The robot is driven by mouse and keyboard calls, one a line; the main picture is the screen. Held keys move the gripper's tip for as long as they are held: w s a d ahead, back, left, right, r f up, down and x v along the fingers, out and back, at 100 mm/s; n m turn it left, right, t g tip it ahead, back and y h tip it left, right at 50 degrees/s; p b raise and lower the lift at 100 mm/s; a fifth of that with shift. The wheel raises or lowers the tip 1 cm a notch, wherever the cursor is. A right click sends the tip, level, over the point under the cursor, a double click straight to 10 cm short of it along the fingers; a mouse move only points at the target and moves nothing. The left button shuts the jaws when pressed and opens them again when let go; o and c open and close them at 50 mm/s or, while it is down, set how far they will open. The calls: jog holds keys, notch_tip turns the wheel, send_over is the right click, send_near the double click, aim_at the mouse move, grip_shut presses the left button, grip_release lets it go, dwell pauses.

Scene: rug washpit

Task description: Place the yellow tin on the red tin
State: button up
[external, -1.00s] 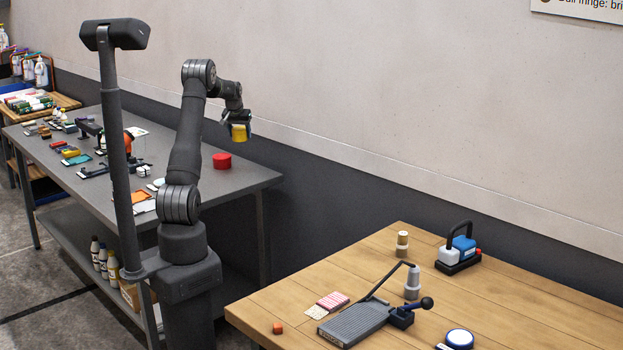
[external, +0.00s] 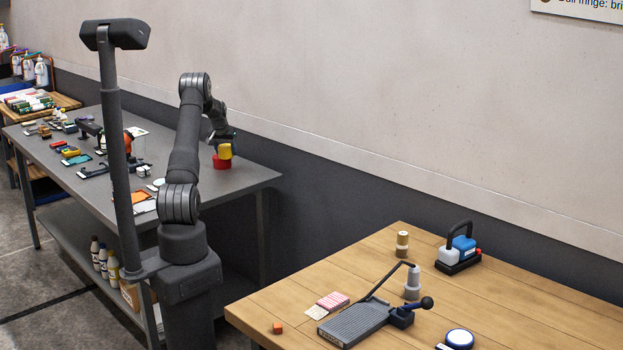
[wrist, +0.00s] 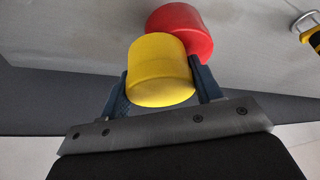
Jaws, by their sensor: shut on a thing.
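The yellow tin (external: 225,151) is between the fingers of my gripper (external: 222,146), which is shut on it. In the wrist view the yellow tin (wrist: 160,70) sits between the two blue fingers (wrist: 160,90). The red tin (external: 221,163) stands on the grey table near its right end. In the external view the yellow tin appears just above the red tin's top, toward its right side. In the wrist view the red tin (wrist: 186,28) is partly hidden behind the yellow tin. I cannot tell whether the tins touch.
The grey table (external: 245,182) holds several small items to the left, including an orange card (external: 141,196). A wall runs along behind the table. A wooden table (external: 370,255) with tools stands apart at the right.

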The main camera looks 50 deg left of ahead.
jog(key=o, duration=1)
jog(key=shift+f, duration=0.1)
jog(key=v, duration=1.2)
